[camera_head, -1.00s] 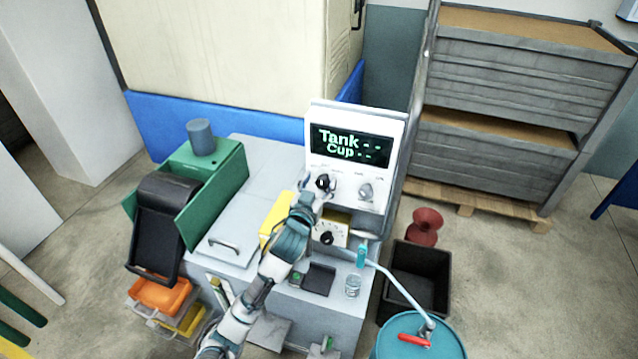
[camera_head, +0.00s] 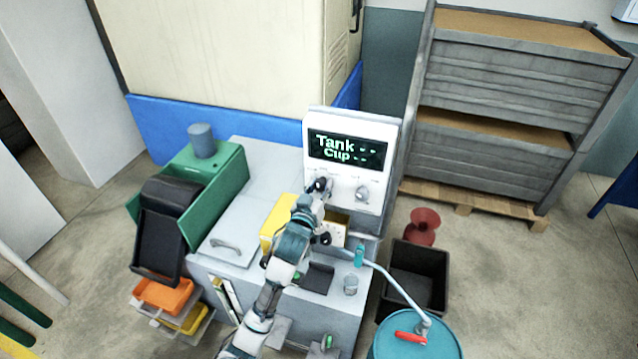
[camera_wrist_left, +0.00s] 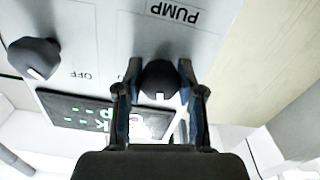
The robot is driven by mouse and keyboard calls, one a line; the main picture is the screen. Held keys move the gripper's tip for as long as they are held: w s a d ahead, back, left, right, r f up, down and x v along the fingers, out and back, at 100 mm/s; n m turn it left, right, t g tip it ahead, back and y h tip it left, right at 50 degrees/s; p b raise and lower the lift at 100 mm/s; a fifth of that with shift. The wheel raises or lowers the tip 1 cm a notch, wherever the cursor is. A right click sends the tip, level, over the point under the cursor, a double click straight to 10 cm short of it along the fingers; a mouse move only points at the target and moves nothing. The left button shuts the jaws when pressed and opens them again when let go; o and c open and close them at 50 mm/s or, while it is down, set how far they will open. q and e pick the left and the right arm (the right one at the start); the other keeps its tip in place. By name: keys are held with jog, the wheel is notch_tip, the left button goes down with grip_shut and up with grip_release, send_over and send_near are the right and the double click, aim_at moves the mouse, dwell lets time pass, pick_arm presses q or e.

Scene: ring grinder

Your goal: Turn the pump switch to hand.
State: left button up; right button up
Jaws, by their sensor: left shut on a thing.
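The white control panel (camera_head: 377,120) stands upright at the back of the bench, with a dark screen reading Tank and Cup in green. The black pump knob (camera_wrist_left: 158,84) sits under the PUMP label (camera_wrist_left: 174,13), which appears upside down in the left wrist view. My left gripper (camera_wrist_left: 157,88) is shut on this knob, one finger on each side. In the head view, my left gripper (camera_head: 322,187) covers most of the knob. A second knob (camera_wrist_left: 36,57) is to the left in the wrist view, near an OFF label (camera_wrist_left: 81,75). My right gripper is not in view.
A yellow box (camera_head: 279,232) and a teal nozzle (camera_head: 359,256) are below the panel. A green machine (camera_head: 222,173) stands left on the bench. A blue drum (camera_head: 420,346) and a black bin (camera_head: 419,274) are at right.

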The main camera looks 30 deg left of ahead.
pick_arm(q)
jog(key=n+p, duration=0.2)
jog(key=n, duration=0.1)
jog(key=shift+r+p, duration=0.25)
jog(key=shift+p, duration=0.1)
jog(key=n+p, duration=0.2)
jog(key=shift+n+p, duration=0.3)
jog(key=shift+f+n+p, duration=0.2)
jog(key=shift+n+p, duration=1.2)
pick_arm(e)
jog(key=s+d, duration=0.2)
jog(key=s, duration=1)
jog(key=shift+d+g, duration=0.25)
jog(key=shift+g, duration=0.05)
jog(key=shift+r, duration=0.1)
pick_arm(q)
jog(key=o, duration=1.2)
jog(key=shift+c, duration=0.2)
jog(key=shift+s, duration=0.1)
